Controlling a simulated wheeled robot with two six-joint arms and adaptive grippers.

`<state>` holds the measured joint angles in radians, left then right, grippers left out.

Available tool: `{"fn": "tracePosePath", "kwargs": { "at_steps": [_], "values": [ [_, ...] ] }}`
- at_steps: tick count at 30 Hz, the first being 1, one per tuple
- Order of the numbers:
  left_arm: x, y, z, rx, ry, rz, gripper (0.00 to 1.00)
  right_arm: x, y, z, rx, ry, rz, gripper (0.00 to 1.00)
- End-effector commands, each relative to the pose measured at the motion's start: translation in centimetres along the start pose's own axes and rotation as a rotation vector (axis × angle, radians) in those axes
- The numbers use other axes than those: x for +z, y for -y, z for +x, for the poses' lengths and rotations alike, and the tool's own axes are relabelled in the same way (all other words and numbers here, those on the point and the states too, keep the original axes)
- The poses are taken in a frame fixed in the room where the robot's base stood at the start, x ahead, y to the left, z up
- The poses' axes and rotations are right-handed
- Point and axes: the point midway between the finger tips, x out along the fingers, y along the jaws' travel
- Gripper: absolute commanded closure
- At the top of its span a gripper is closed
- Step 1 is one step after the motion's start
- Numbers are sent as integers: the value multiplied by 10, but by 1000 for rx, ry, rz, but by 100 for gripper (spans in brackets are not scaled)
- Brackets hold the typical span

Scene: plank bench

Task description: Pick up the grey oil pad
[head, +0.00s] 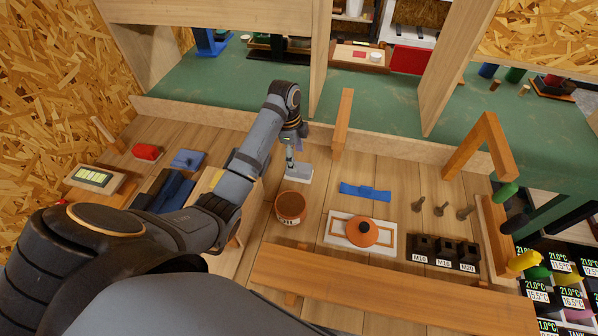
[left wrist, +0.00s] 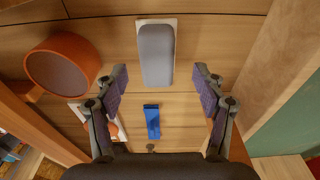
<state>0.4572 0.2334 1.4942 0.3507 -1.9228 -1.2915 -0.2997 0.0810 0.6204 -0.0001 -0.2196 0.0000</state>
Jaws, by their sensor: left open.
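The grey oil pad (left wrist: 156,55) is a rounded grey block on a pale base, lying on the plank bench. It sits ahead of and between the open fingers of my left gripper (left wrist: 160,80) in the left wrist view, and they do not hold it. In the head view the pad (head: 298,173) lies just below my left gripper (head: 291,152), partly covered by it. My right gripper is not in view.
A brown oil pot (head: 290,207) stands close to the pad. An orange lid (head: 361,232) with a black knob rests on a white plate, near a blue piece (head: 365,191). Several bolts and black labelled blocks (head: 443,250) lie right. A wooden rail (head: 390,292) runs in front.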

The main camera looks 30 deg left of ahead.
Motion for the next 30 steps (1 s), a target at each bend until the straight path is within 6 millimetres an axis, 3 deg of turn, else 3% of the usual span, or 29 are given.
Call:
{"fn": "tracePosePath", "kwargs": {
  "at_steps": [4,12,30],
  "values": [
    [-2,-2,7,3,-1,0,30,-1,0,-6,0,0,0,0],
    [-5,-4,49,2,0,0,30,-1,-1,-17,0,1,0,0],
    [-5,-4,54,1,0,0,30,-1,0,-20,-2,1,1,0]
  ]
}}
